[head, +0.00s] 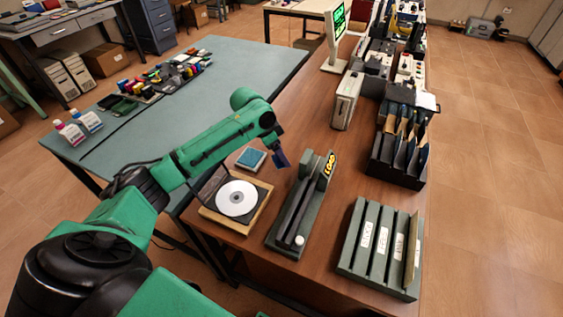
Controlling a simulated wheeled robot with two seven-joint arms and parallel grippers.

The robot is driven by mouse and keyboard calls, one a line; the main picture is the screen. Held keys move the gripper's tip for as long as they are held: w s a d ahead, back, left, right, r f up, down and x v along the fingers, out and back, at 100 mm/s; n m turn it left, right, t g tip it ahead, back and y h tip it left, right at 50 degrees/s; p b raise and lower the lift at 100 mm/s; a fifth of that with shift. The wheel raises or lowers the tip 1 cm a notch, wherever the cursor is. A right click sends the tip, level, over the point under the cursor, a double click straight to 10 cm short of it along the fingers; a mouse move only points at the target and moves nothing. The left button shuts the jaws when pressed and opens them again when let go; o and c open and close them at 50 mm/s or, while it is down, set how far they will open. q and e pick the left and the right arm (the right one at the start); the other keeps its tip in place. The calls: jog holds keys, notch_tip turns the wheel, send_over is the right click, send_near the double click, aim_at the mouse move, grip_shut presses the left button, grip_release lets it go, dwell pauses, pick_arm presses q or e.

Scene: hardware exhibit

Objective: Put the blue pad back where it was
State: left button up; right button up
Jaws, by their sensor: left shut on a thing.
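My left gripper (276,145) reaches in from the left over the brown table. It is shut on a dark blue flat piece, the blue pad (281,160), which hangs tilted below the fingers. The pad is held between a teal square in a small frame (250,158) on its left and a grey-green slotted stand (294,210) on its right. Whether the pad touches anything below it is too small to tell. My right gripper is not in view.
An open case with a white disc (237,198) lies near my left arm. A grey-green rack with labelled slots (372,249) stands at the front right. A black file rack (393,176) and a beige box (346,102) stand farther back.

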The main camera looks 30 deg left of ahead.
aim_at(281, 164)
pick_arm(q)
notch_tip(281, 164, down, 4)
jog(key=shift+s+f, duration=0.1)
jog(key=shift+s, duration=0.05)
jog(key=shift+f, duration=0.1)
jog(key=o, duration=1.3)
jog(key=shift+f, duration=0.1)
jog(key=v, duration=1.2)
